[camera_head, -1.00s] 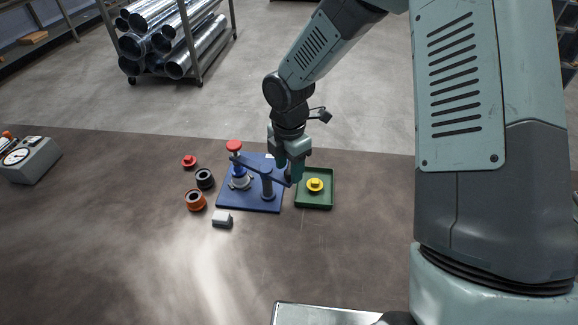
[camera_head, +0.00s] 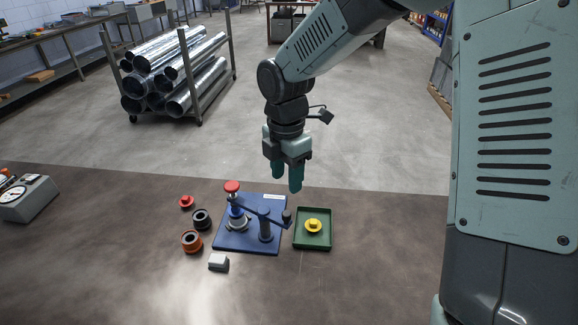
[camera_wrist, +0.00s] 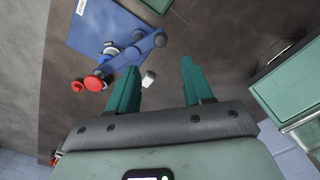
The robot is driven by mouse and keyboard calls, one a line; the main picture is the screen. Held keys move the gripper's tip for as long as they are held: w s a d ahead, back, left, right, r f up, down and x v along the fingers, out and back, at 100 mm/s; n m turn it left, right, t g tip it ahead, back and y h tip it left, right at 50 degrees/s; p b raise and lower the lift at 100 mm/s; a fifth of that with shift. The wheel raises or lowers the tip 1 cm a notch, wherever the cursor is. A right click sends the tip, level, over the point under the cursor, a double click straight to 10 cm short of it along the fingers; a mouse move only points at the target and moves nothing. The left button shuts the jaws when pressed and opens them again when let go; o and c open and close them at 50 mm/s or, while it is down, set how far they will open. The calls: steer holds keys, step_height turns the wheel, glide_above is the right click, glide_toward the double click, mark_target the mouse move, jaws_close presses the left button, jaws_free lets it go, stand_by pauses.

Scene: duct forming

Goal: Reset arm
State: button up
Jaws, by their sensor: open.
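My gripper (camera_head: 287,184) hangs in the air with its fingers pointing down, above the back right part of the blue fixture plate (camera_head: 230,243). Its two green fingers are apart with nothing between them, as the wrist view also shows (camera_wrist: 163,92). The blue fixture carries a lever arm with a red knob (camera_head: 232,187) and a dark post (camera_head: 265,226). The fixture also shows in the wrist view (camera_wrist: 92,30), ahead and left of the fingers. The gripper is clear of the lever.
A green tray (camera_head: 299,245) holding a yellow part (camera_head: 313,226) is right of the fixture. A gauge box (camera_head: 27,198) stands far left.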

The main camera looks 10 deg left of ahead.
steer(key=s+d+r+m+t+h, duration=0.1)
steer(key=s+d+r+m, duration=0.3)
steer(key=d+r+m, duration=0.25)
steer(key=s+d+r+m+t+h, duration=0.1)
steer(key=s+d+r+m+t, duration=0.1)
steer(key=s+d+r+m, duration=0.35)
steer(key=s+d+r+m+t+y, duration=0.1)
steer(key=s+d+r+m, duration=0.1)
steer(key=s+m, duration=0.4)
steer(key=s+d+r+m+t+y, duration=0.1)
steer(key=s+d+r+m, duration=0.2)
steer(key=s+r+m, duration=0.2)
steer(key=m, duration=0.3)
steer(key=shift+s+d+r+m+t, duration=0.15)
steer(key=shift+s+r+m+t, duration=0.15)
steer(key=shift+s+m, duration=0.1)
